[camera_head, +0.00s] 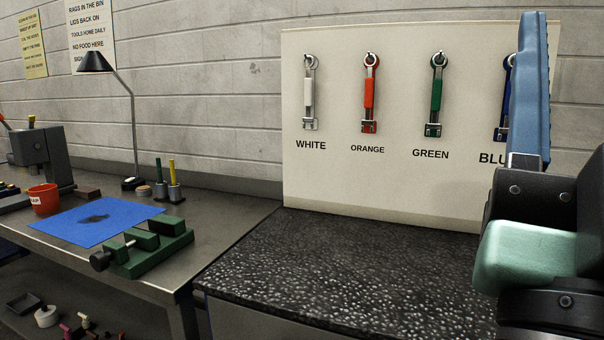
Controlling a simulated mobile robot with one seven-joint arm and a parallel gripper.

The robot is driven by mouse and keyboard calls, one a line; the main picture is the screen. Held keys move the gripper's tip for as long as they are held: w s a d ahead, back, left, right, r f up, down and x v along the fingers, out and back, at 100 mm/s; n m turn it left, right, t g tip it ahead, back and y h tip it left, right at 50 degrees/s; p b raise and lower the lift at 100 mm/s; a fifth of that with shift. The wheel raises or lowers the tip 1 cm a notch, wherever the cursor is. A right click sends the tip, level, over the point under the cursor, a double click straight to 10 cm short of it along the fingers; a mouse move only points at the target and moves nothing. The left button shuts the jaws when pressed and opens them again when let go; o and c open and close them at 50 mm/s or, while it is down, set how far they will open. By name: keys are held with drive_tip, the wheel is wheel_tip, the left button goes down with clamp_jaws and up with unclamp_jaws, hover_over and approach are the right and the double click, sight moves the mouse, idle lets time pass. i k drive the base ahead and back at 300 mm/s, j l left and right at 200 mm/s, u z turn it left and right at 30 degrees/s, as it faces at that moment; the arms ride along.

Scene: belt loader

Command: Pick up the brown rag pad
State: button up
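A small flat brown piece (88,193) lies on the metal workbench at the left, behind the red cup and near the far edge of the blue mat. It looks like the brown rag pad, but it is too small to be sure. Parts of my arm fill the right edge, well away from the brown piece.
A red cup (44,199), a blue mat (75,228) with a dark stain, a green vise (150,248) and a lamp (97,63) crowd the workbench. A speckled dark counter (330,265) is clear. Tools hang on a white board (340,180).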

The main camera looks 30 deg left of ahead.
sight(86, 191)
drive_tip(key=j+u, duration=0.15)
drive_tip(key=u, duration=1.5)
drive_tip(key=i+j+u, duration=0.2)
drive_tip(key=i+j, duration=0.7)
drive_tip(key=j, duration=0.05)
